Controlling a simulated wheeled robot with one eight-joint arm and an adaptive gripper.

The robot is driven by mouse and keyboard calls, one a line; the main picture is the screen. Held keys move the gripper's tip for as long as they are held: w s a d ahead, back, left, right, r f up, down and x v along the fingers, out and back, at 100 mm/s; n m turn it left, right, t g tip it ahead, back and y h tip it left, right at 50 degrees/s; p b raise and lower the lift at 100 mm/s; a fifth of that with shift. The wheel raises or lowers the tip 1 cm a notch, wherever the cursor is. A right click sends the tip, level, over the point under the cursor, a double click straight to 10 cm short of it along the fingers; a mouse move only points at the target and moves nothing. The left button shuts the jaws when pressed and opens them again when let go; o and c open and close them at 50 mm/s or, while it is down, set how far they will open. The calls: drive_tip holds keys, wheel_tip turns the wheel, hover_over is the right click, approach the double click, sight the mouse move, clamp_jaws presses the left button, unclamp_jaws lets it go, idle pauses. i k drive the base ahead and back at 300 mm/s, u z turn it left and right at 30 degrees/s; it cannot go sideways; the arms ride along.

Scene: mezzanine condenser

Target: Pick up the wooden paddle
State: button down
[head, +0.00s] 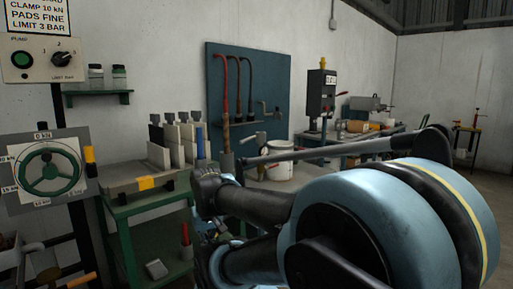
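I cannot pick out the wooden paddle for certain. A slim upright brown piece (226,132) shows below the red hose, in line with a dark upright tube; I cannot tell whether it is the paddle's wood or part of the hose. My blue and black arm fills the lower right and reaches left across the view. The dark end of the arm (208,184) is in front of the green stand and left of the white bucket. Its fingers do not show clearly, so I cannot tell whether my gripper is open or holds anything.
A green stand (150,207) carries a grey block with upright plates (178,140). A panel with a green handwheel (50,172) is at left. A white bucket (282,165) stands behind my arm. A blue hose board (275,72) hangs on the wall. A cluttered bench (345,136) is farther back.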

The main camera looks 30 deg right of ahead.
sight(226, 115)
drive_tip(key=z, duration=1.9)
drive_tip(key=k, duration=0.75)
drive_tip(key=u, duration=0.8)
drive_tip(key=i, duration=1)
drive_tip(key=z, duration=0.05)
